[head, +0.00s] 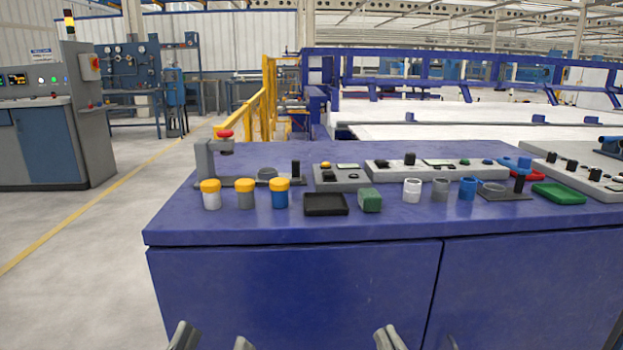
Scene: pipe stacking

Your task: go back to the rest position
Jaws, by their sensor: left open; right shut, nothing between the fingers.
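My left gripper (213,340) shows only as two fingertips at the bottom edge, spread apart with nothing between them. My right gripper (389,338) shows at the bottom edge, further right, with its fingertips together and empty. Both are low in front of the blue cabinet (300,285), apart from the things on its top. The rest of both grippers and the arms is out of the picture.
On the blue top stand several orange-capped pieces (245,193), a black tray (325,205), a green block (370,200), a white ring-shaped pipe (412,190), a blue pipe (467,188) and a green tray (559,194). Grey control panels (440,170) lie behind. The front strip is clear.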

